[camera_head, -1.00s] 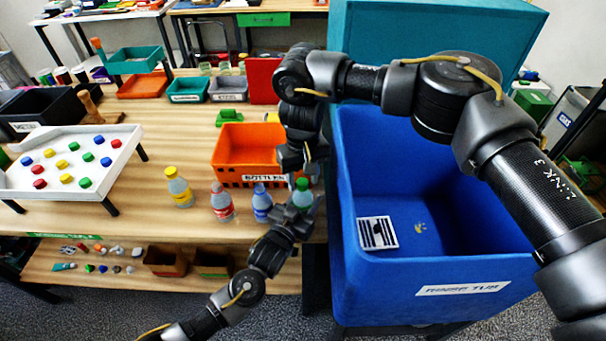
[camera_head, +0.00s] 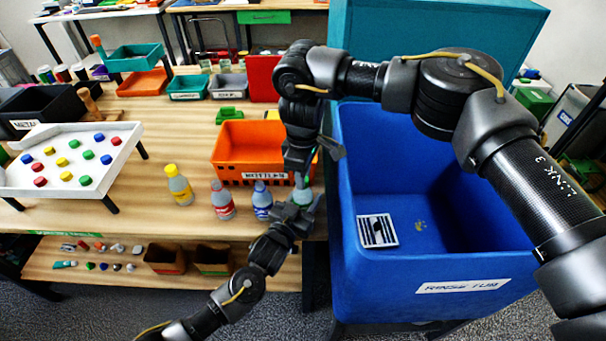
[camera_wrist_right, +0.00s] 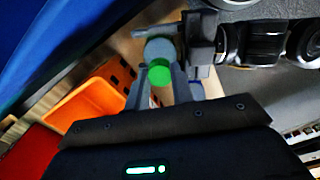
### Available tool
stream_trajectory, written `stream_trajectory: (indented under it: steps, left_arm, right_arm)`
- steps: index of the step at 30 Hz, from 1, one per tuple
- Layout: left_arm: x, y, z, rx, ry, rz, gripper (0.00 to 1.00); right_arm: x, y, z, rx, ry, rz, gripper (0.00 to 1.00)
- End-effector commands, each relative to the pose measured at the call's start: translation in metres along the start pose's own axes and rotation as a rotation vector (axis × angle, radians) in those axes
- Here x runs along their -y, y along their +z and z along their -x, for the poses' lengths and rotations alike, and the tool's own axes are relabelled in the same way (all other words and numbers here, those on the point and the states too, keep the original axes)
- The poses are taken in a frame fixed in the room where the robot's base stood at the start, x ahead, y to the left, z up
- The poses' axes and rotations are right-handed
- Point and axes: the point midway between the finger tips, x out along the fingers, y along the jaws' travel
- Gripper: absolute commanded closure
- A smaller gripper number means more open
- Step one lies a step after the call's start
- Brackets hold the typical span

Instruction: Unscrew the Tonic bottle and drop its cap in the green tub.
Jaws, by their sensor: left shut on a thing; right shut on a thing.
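My left gripper (camera_head: 293,212) is shut around the body of a pale-green bottle (camera_head: 303,196), which stands upright at the table's front edge; I cannot read its label. My right gripper (camera_head: 302,168) points down over the bottle's top. In the right wrist view the green cap (camera_wrist_right: 160,73) sits between the right fingers, with the bottle (camera_wrist_right: 160,48) beyond it; whether they are still joined I cannot tell. A teal-green tub (camera_head: 188,88) stands at the table's back, and another teal tub (camera_head: 134,61) is further left; I cannot tell which is meant.
Yellow-capped (camera_head: 178,187), red (camera_head: 222,202) and blue (camera_head: 262,202) bottles stand left of the held one. An orange crate (camera_head: 235,148) is behind them. A white tray (camera_head: 75,140) of coloured caps is left. A large blue rinse tub (camera_head: 400,275) is right.

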Motion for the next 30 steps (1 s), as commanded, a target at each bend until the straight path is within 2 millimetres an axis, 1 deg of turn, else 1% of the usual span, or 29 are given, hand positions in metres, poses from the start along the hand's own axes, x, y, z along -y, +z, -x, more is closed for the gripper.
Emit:
stream_trajectory:
  steps: [1,3,20,29,30]
  left_arm:
    - [0.0005,0.0001,0.0001,0.000,-0.001,0.000,1.00]
    - [0.0005,0.0001,0.0001,0.000,-0.001,0.000,1.00]
    - [0.0008,0.0002,0.0001,0.000,-0.002,0.000,1.00]
    - [0.0009,0.0002,0.0001,0.000,-0.002,0.000,1.00]
    - [0.0009,0.0002,0.0001,0.000,-0.002,0.000,1.00]
  right_arm:
    - [-0.0007,0.0006,0.0002,0.002,0.001,0.117,1.00]
    - [-0.0008,0.0007,0.0003,0.002,0.001,0.297,1.00]
    - [-0.0011,0.0010,0.0013,0.007,-0.002,1.761,1.00]
    - [-0.0010,0.0009,0.0019,0.008,-0.006,2.566,1.00]
    - [-0.0011,0.0007,0.0023,0.009,-0.005,2.675,1.00]
